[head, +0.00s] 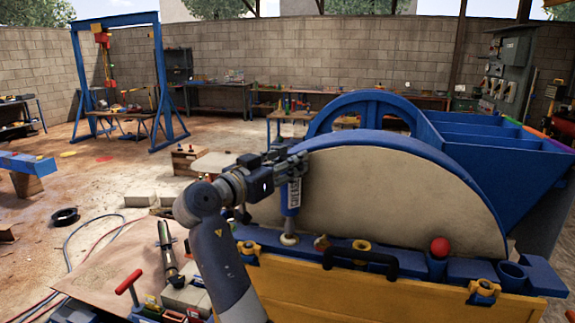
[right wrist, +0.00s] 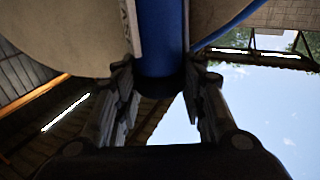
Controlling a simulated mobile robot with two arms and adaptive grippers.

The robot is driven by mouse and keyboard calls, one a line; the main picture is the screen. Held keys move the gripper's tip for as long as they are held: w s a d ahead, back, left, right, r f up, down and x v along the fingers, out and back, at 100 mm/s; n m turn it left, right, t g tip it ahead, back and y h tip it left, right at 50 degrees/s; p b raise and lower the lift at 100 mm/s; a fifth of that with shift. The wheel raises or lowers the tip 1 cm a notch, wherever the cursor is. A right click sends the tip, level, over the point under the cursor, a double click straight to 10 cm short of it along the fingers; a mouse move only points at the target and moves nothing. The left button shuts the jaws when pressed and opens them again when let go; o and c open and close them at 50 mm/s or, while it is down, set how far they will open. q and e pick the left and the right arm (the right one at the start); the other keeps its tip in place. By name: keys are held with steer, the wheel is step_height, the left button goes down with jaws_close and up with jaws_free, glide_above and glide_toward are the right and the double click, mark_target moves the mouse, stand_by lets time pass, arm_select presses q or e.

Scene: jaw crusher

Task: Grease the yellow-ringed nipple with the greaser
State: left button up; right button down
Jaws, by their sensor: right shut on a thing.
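My right gripper (head: 292,165) is shut on the greaser (head: 291,196), a blue cylinder with a white label, held roughly upright in front of the large cream-faced wheel. In the right wrist view the blue greaser (right wrist: 160,40) sits between the two fingers (right wrist: 163,95). The greaser's lower end is just above or at a whitish round piece (head: 289,239) on the blue ledge; I cannot tell whether they touch. The yellow-ringed nipple (head: 361,245) is on the same ledge, to the right of the greaser. My left gripper is not in view.
A black handle (head: 360,259) arches in front of the ledge, on a yellow panel (head: 350,295). A red ball (head: 440,247) stands farther right. The cream wheel (head: 390,195) rises close behind.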

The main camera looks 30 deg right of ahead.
steer(key=shift+f+b, duration=0.7)
steer(key=shift+b, duration=0.1)
stand_by(0.8)
steer(key=shift+r, duration=0.25)
steer(key=shift+r+p, duration=0.3)
steer(key=shift+r, duration=0.35)
steer(key=shift+r+p, duration=1.25)
steer(key=shift+r, duration=1.75)
